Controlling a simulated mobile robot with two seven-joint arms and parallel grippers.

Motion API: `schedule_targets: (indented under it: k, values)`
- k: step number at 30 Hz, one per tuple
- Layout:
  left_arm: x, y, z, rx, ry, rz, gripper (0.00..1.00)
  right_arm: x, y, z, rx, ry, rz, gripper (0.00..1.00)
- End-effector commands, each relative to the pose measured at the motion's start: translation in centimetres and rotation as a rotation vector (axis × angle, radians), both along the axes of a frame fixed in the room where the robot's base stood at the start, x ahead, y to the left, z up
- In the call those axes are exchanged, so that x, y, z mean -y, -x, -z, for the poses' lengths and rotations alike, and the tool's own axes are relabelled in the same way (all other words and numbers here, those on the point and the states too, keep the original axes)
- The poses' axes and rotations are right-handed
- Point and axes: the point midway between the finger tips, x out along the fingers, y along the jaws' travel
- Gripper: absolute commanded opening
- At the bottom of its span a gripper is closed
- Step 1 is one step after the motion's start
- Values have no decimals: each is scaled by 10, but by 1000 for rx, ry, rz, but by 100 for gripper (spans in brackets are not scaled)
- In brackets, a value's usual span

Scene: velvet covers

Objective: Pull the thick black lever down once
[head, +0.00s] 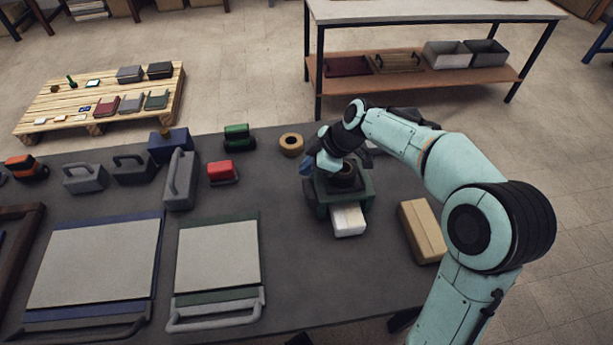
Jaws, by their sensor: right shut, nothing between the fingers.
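A dark green machine (367,187) stands on the dark grey table, right of its middle. A white block (348,221) sticks out of its front, and a dark round part shows on its top. My right arm comes in from the right, and its wrist covers the back of the machine. My right gripper (307,166) is shut and empty at the machine's upper left side; whether it touches is hard to tell. I cannot pick out the thick black lever clearly; it may be hidden behind my wrist. My left gripper is not in view.
A tan box (422,231) lies right of the machine. A tape roll (291,144), a red block (222,172) and a green block (238,137) lie to its left. Two flat grey-topped boards (97,262) fill the front left. Bare table (300,270) lies in front of the machine.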

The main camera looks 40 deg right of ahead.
Motion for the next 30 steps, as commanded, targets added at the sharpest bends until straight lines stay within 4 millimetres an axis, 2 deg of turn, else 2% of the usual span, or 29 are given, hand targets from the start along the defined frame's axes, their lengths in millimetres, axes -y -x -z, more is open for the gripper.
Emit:
schedule_targets:
  k: [30]
  values:
    - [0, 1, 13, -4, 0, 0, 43, -4, 7, 16, -15, -3, -6, 0]
